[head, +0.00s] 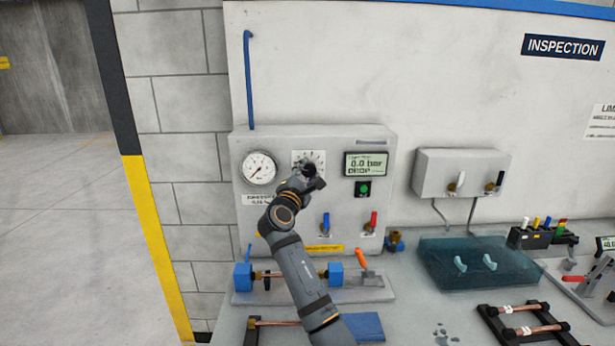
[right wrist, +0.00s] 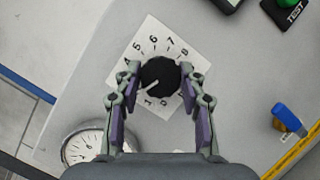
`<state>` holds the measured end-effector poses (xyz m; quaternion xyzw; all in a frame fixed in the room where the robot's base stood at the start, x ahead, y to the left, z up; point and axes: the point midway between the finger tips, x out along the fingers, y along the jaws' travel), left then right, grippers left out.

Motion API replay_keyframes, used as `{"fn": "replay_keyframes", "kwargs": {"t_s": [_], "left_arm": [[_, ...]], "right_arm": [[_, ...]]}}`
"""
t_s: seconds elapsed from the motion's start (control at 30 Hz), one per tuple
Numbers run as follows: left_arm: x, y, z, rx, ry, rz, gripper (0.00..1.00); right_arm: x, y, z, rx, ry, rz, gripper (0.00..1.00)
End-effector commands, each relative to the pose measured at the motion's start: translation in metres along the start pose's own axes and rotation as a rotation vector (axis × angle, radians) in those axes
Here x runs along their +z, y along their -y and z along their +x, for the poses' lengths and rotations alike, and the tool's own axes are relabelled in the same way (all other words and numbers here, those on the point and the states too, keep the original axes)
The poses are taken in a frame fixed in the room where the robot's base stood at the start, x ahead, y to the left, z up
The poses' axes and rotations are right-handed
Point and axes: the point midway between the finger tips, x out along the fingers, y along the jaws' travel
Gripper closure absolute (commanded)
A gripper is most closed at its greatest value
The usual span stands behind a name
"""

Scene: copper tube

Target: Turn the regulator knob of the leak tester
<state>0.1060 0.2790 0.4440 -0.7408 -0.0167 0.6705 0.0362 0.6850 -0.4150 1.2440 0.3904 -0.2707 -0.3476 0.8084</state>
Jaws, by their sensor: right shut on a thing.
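The leak tester (head: 270,215) is a grey box on the wall side of the bench. Its regulator knob (right wrist: 160,76) is black and round with a white pointer line, on a white numbered dial plate (head: 300,156). In the right wrist view the line points to the lower left, near the low numbers. My right gripper (head: 313,174) is at the knob, its fingers shut on opposite sides of it; it also shows in the right wrist view (right wrist: 160,73). In the head view the gripper mostly hides the knob. My left gripper is out of view.
A round gauge (head: 259,168) is left of the dial. A display (head: 366,164) reads 0.0 bar and DROP, above a green button (head: 363,188). Blue (head: 325,224) and red (head: 372,222) levers sit below. A tube fixture (head: 243,276) stands on the bench in front.

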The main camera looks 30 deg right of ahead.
Motion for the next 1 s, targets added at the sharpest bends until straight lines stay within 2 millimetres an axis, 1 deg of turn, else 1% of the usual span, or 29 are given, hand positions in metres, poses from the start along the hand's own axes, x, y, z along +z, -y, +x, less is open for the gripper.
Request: {"fn": "replay_keyframes", "kwargs": {"t_s": [0.23,0.6,0.8,1.0], "left_arm": [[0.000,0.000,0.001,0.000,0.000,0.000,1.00],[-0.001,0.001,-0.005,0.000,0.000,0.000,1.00],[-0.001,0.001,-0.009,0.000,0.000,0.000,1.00],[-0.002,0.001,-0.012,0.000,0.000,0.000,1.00]], "right_arm": [[0.000,-0.001,0.000,-0.090,-0.016,0.216,0.91],[0.001,-0.002,0.000,-0.220,-0.037,0.536,0.91],[0.001,-0.002,0.000,-0.280,-0.047,0.685,0.91],[0.002,-0.002,0.001,-0.325,-0.054,0.797,0.91]]}}
